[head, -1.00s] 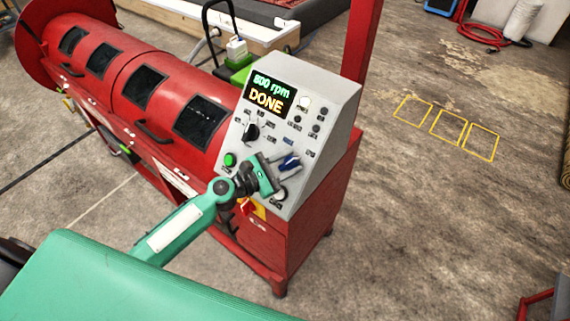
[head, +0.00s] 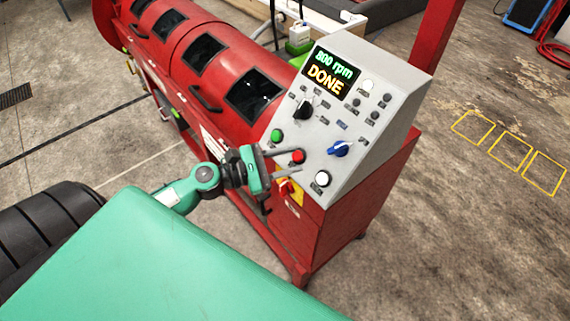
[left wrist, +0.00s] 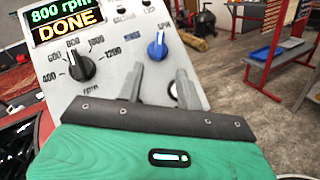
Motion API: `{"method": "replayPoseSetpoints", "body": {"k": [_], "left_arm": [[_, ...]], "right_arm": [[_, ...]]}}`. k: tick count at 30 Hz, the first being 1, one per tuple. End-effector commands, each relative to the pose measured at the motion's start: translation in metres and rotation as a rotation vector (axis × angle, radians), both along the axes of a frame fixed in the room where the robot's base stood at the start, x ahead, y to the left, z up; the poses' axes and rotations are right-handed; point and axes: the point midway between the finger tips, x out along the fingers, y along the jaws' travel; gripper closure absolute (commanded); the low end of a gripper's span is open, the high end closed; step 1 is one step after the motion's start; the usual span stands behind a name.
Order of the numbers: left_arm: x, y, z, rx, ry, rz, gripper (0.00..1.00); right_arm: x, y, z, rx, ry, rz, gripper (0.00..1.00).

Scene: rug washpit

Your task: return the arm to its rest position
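My left gripper (head: 299,162) is in front of the lower left part of the grey control panel (head: 352,100). Its two fingers are apart with nothing between them, as the left wrist view (left wrist: 158,74) also shows. The blue knob (head: 338,149) is to the right of the fingers, clear of them. The red button (head: 297,156) shows right by the fingertips; I cannot tell whether they touch it. The display (head: 331,73) reads 800 rpm and DONE. My right gripper is not in view.
The red drum machine (head: 205,50) extends to the upper left behind my arm. A black knob (head: 303,109), a green button (head: 277,135) and a white button (head: 322,178) are on the panel. Yellow floor outlines (head: 510,150) lie on open concrete at right.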

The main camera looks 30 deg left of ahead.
Motion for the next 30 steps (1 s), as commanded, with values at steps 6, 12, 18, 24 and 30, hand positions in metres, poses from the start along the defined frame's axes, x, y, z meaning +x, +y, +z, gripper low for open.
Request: {"method": "replayPoseSetpoints", "body": {"k": [6,12,18,24,30], "left_arm": [[-0.004,0.003,0.000,0.001,0.000,-0.001,0.64],[-0.004,0.003,0.000,0.001,0.000,-0.001,0.64],[-0.004,0.003,0.000,0.000,0.000,-0.001,0.64],[-0.015,-0.012,-0.005,0.097,-0.057,-0.048,0.64],[-0.056,-0.057,-0.030,0.476,-0.273,-0.224,0.64]], "right_arm": [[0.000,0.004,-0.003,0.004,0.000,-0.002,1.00],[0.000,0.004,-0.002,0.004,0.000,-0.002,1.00],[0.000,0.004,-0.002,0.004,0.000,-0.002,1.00],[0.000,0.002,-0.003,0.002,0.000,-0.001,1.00],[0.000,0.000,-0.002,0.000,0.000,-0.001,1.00]]}}
